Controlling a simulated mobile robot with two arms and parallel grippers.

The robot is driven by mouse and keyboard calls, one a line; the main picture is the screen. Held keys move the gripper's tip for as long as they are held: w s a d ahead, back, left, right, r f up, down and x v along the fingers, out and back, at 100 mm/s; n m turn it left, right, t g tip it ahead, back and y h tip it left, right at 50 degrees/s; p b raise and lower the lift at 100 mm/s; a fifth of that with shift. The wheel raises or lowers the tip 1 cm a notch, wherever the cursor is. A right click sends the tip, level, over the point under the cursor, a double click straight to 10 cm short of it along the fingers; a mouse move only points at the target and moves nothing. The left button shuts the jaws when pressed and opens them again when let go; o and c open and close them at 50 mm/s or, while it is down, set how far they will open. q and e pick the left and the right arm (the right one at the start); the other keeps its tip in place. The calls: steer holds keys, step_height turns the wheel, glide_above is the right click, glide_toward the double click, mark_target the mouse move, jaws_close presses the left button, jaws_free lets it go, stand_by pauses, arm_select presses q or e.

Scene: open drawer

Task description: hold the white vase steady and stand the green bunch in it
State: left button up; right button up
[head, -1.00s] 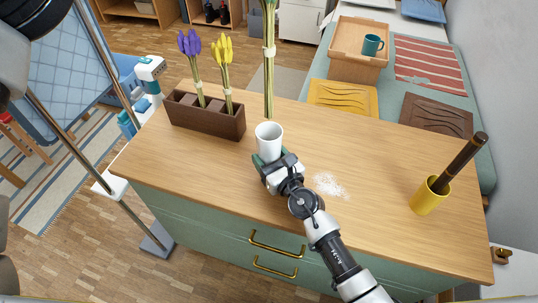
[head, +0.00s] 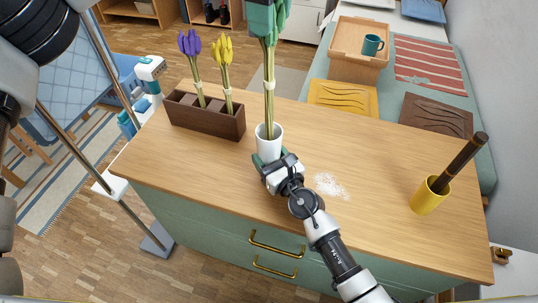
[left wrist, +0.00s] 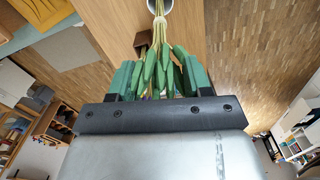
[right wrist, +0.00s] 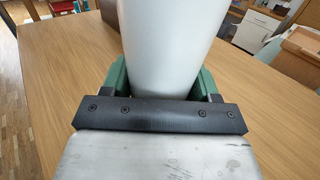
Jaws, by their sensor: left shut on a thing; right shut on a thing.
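The white vase (head: 268,150) stands upright on the wooden counter. My right gripper (head: 276,165) is shut around it from the near side; the vase also fills the jaws in the right wrist view (right wrist: 165,45). The green bunch (head: 269,90) hangs upright above the vase, its pale stems tied with a light band. Its stem ends reach into the vase mouth; how deep is hidden by the wall. My left gripper (head: 267,17) is shut on the green top of the bunch, which also shows in the left wrist view (left wrist: 160,65).
A brown planter box (head: 205,118) with a purple bunch (head: 191,45) and a yellow bunch (head: 222,50) stands left of the vase. A yellow cup (head: 428,197) with a dark brown stick stands at the right. White grains (head: 329,186) lie beside my right gripper. The counter between is clear.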

arm_select(q)
steer(key=shift+f, duration=0.7)
steer(key=o, duration=1.2)
step_height(320, 180, up, 12)
